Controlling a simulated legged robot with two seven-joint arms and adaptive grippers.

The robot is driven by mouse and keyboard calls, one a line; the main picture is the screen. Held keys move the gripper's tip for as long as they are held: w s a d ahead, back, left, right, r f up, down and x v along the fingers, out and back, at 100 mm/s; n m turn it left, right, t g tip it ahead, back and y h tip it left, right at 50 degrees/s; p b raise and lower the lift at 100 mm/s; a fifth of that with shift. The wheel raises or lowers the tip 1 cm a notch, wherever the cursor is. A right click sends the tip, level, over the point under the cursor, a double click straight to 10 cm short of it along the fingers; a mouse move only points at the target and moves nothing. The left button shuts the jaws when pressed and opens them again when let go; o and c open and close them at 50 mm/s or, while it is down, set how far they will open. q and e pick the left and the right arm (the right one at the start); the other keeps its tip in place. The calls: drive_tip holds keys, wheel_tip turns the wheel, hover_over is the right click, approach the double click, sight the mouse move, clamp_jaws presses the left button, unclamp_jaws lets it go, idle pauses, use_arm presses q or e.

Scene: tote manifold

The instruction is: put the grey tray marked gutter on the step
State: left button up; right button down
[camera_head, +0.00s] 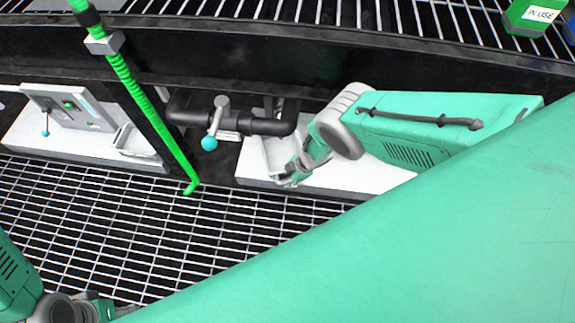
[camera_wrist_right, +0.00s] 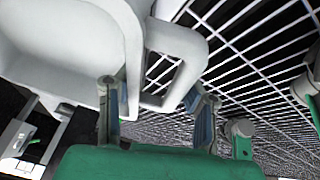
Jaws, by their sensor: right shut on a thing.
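The grey tray (camera_wrist_right: 68,80) fills the upper left of the right wrist view, with its loop handle (camera_wrist_right: 189,72) between my fingers. My right gripper (camera_wrist_right: 158,100) is shut on it. In the head view the right gripper (camera_head: 288,179) is over the front of a white step-like ledge (camera_head: 378,178), and the tray (camera_head: 256,160) shows partly beside it. I cannot tell whether the tray touches the ledge. No gutter marking is readable. My left gripper (camera_head: 100,306) is only partly in view at the bottom left, its fingers unclear.
A bright green pole (camera_head: 150,112) stands left of a black pipe with a teal-knobbed valve (camera_head: 213,125). A second pale tray (camera_head: 135,142) is on the left ledge (camera_head: 45,137), near a control panel (camera_head: 75,106). The grating floor (camera_head: 130,225) in front is clear.

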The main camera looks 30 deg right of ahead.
drive_tip(key=f+b, duration=0.1)
drive_tip(key=f, duration=0.1)
drive_tip(key=f+b, duration=0.1)
drive_tip(key=shift+a+f+b, duration=0.15)
drive_tip(key=shift+a+b, duration=0.1)
drive_tip(key=shift+b, duration=0.1)
drive_tip(key=c, duration=1)
unclamp_jaws()
drive_tip(key=shift+d+f, duration=0.1)
drive_tip(key=shift+d, duration=0.05)
drive_tip(key=shift+c, duration=0.2)
